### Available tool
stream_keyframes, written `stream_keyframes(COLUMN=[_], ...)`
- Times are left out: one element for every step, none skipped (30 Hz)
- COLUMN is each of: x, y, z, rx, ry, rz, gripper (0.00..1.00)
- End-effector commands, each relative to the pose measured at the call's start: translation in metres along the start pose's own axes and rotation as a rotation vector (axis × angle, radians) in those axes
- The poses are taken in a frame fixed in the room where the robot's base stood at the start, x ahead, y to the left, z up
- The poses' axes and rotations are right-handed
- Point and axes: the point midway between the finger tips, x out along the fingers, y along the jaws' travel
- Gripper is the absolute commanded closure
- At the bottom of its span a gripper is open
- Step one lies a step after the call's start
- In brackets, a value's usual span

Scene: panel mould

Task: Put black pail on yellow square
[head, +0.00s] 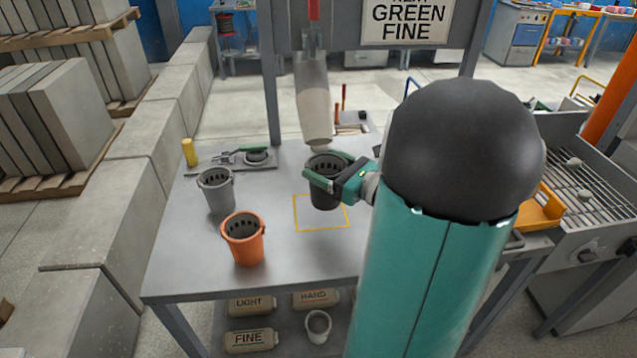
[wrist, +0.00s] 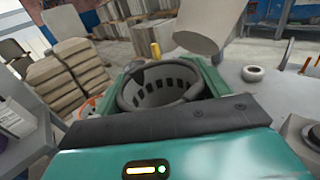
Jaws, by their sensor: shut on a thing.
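The black pail (head: 325,193) is at the yellow square (head: 296,216), under the hanging spout. My gripper (head: 328,168) is shut on the black pail near its rim, with a green finger on either side. In the wrist view the pail's open top (wrist: 158,93) shows between the fingers, with slots around its inside wall. The pail looks upright and covers the rear part of the square's outline. I cannot tell whether its base touches the table or hangs a little above it.
A grey pail (head: 217,192) and an orange pail (head: 243,240) stand on the table (head: 190,262) to the left. A pale spout (head: 314,100) hangs just above the black pail. A tool tray (head: 232,160) lies behind. The table's front middle is clear.

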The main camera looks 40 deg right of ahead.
Motion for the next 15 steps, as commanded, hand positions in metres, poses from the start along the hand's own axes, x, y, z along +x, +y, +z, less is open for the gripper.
stream_keyframes(x=[0.009,0.014,0.018,0.021,0.024,0.028,0.031,0.034,0.038,0.041,0.043,0.046,0.047,0.048,0.049], y=[-0.007,-0.011,-0.015,-0.017,-0.019,-0.022,-0.025,-0.027,-0.030,-0.032,-0.033,-0.035,-0.036,-0.037,-0.038], z=[-0.006,-0.009,-0.015,-0.020,-0.025,-0.030,-0.035,-0.040,-0.045,-0.049,-0.052,-0.055,-0.057,-0.058,-0.060], rx=[0.002,0.003,0.005,0.005,0.005,0.005,0.004,0.004,0.003,0.004,0.002,0.002,0.001,0.001,0.001], ry=[0.001,0.001,0.001,0.001,0.001,0.000,0.000,0.001,0.000,0.000,0.000,0.000,0.000,0.000,0.000], rz=[0.002,0.002,0.002,0.002,0.002,0.003,0.003,0.004,0.004,0.004,0.004,0.004,0.004,0.004,0.004], gripper=[0.62,0.62,0.62,0.62,0.62,0.62,0.62,0.62,0.62,0.62,0.62,0.62,0.62,0.62,0.62])
